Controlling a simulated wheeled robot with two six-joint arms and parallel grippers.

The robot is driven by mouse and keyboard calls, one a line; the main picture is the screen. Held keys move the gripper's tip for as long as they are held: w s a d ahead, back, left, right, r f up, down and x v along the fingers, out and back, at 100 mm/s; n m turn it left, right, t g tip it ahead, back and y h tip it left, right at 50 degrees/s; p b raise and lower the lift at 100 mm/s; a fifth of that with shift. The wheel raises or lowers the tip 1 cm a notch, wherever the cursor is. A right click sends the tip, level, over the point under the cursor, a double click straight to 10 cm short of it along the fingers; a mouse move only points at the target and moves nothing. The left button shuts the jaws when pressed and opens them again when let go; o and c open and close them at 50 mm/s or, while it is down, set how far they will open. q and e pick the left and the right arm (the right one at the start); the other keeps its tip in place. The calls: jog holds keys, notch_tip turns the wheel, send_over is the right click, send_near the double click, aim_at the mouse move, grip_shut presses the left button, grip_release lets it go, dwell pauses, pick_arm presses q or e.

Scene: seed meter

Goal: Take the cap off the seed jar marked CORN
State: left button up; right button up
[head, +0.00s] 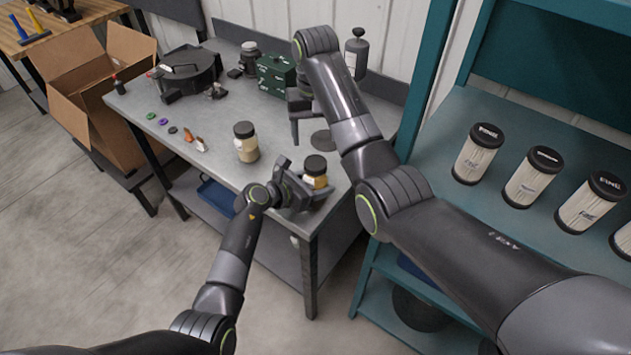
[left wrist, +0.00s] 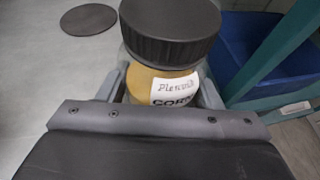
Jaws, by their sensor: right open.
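The CORN jar (head: 315,181) has a black cap (head: 315,165) and yellowish contents. In the left wrist view its white label (left wrist: 175,88) reads CORN, partly covered, and the cap (left wrist: 170,30) sits on top. My left gripper (head: 308,192) has its fingers on both sides of the jar body, below the cap, near the table's front right corner. The jar looks upright; I cannot tell whether it touches the table. My right gripper (head: 303,118) is open and empty above the table's back right, behind the jar, partly hidden by its own arm.
Another black-capped jar (head: 246,143) stands on the grey table (head: 225,110) left of the CORN jar. A dark disc (head: 323,141) lies behind it. A green box (head: 276,75) and a black round housing (head: 187,72) stand farther back. A teal shelf (head: 440,130) with several labelled canisters is at right.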

aim_at(316, 162)
pick_arm(q)
grip_shut()
pick_arm(e)
jog(key=m, duration=1.5)
jog(key=shift+m, duration=0.3)
jog(key=m, duration=0.7)
jog(key=shift+m, duration=0.3)
jog(key=m, duration=0.3)
jog(key=shift+f+m, duration=0.4)
jog(key=shift+f, duration=3.6)
